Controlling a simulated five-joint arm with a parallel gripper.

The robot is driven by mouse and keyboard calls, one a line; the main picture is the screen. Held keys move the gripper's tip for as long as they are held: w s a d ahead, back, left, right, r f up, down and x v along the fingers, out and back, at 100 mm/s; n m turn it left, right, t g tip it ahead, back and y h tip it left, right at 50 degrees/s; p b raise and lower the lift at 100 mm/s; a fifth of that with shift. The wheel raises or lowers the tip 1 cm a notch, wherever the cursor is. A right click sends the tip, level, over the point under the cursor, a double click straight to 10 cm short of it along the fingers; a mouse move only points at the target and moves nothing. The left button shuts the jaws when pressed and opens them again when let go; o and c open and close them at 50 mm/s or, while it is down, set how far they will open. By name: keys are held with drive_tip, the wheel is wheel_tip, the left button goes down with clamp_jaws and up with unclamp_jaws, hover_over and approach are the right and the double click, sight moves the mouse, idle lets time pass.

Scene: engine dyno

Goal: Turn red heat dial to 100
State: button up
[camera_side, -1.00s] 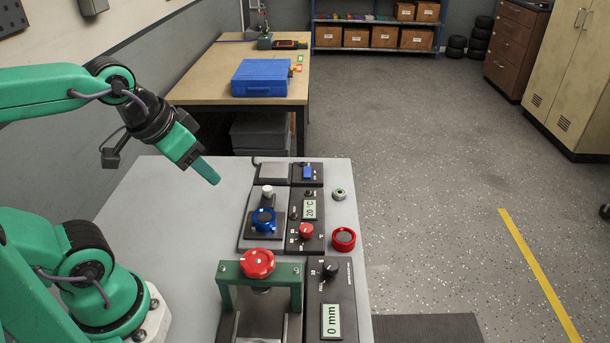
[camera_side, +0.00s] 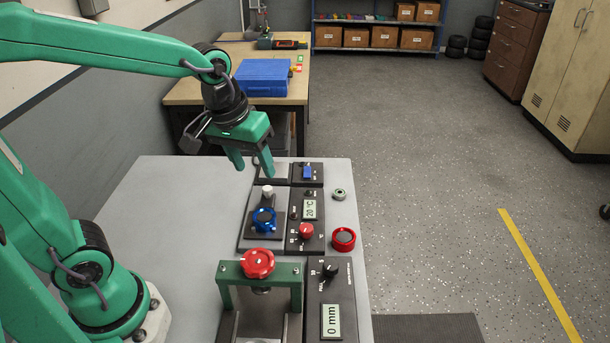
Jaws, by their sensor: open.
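The red heat dial (camera_side: 306,231) sits on a black panel (camera_side: 318,210) on the grey table.
A blue knob (camera_side: 263,220) and a white knob (camera_side: 267,191) stand left of the panel. A large red knob (camera_side: 257,263) tops a green frame in front.

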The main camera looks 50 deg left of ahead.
sight(306, 228)
drive_tip(key=shift+w+d+f+n+g, duration=0.5)
drive_tip(key=shift+w+d+f+n, duration=0.3)
drive_tip(key=shift+w+f, duration=1)
drive_tip(key=shift+w+d+f+n+g, duration=0.6)
drive_tip(key=shift+w+f+n, duration=0.25)
drive_tip(key=shift+w+f, duration=0.9)
drive_tip(key=shift+w+d+f+n+g, duration=0.4)
drive_tip(key=shift+w+d+f+n, duration=0.4)
drive_tip(key=shift+w+f, duration=0.95)
drive_tip(key=shift+s+f, duration=0.4)
drive_tip(key=shift+s, duration=0.05)
drive_tip(key=shift+f, duration=3.9)
drive_tip(key=c, duration=1)
